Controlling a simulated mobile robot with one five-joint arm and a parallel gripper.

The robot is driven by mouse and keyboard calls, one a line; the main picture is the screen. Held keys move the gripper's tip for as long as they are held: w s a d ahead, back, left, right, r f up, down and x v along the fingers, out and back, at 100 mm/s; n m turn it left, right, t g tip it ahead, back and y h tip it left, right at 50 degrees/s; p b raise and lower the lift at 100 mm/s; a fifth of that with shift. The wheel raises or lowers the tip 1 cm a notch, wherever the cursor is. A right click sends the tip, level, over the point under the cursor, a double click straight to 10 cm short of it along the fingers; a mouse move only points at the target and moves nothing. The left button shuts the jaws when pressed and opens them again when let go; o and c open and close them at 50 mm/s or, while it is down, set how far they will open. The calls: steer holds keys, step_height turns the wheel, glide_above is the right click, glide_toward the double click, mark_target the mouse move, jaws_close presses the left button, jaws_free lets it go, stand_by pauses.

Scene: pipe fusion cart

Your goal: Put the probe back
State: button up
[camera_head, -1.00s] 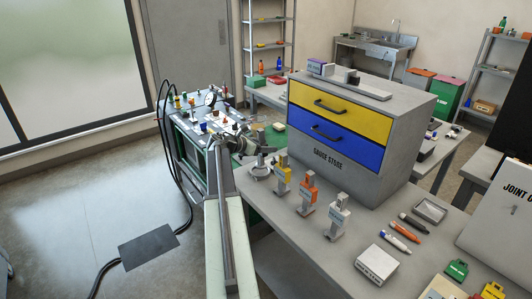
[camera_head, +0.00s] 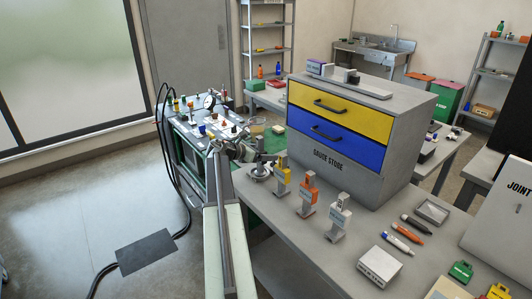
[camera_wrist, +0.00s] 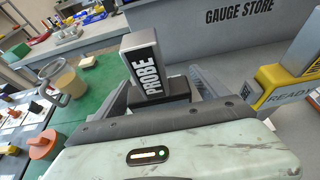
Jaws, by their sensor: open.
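The probe (camera_wrist: 142,62), a grey and black block lettered PROBE, stands upright on a dark base ahead of my gripper in the wrist view. My gripper (camera_wrist: 158,88) is open, with one finger on each side of the probe's lower part. I cannot tell whether either finger touches it. In the head view my gripper (camera_head: 240,152) is at the left end of the bench, by a grey stand with a round base (camera_head: 260,171). The probe is hard to make out there.
A yellow tool (camera_head: 283,177) stands close to the right; it also shows in the wrist view (camera_wrist: 285,82). Orange (camera_head: 308,196) and grey (camera_head: 338,219) tools stand beyond. The gauge store cabinet (camera_head: 335,158) is behind. A beige beaker (camera_wrist: 68,84) stands left on a green mat.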

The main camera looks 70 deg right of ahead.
steer(key=p+v, duration=0.4)
steer(key=v, duration=0.8)
steer(key=shift+f, duration=0.15)
steer(key=w+a+f+m+t+y, duration=0.2)
steer(key=w+a+f, duration=0.2)
steer(key=w+a, duration=0.55)
steer(key=w+a+f+m+t+y, duration=0.1)
steer(key=w+a+f+m+t, duration=0.2)
steer(key=a, duration=1.1)
steer(key=w+a+f+m+t+y, duration=0.15)
steer(key=w+a+f, duration=0.25)
steer(key=w+a, duration=0.6)
steer(key=s+a+f+m+y, duration=0.1)
steer(key=a+m+y, duration=0.1)
steer(key=a, duration=1.6)
steer(key=s+a+f+m+y, duration=0.1)
steer(key=a+f+m+y, duration=0.1)
steer(key=a, duration=1.7)
steer(key=m+y, duration=0.1)
steer(key=y, duration=0.1)
steer(key=shift+a+f+t+y, duration=0.3)
steer(key=shift+f+t+y, duration=0.05)
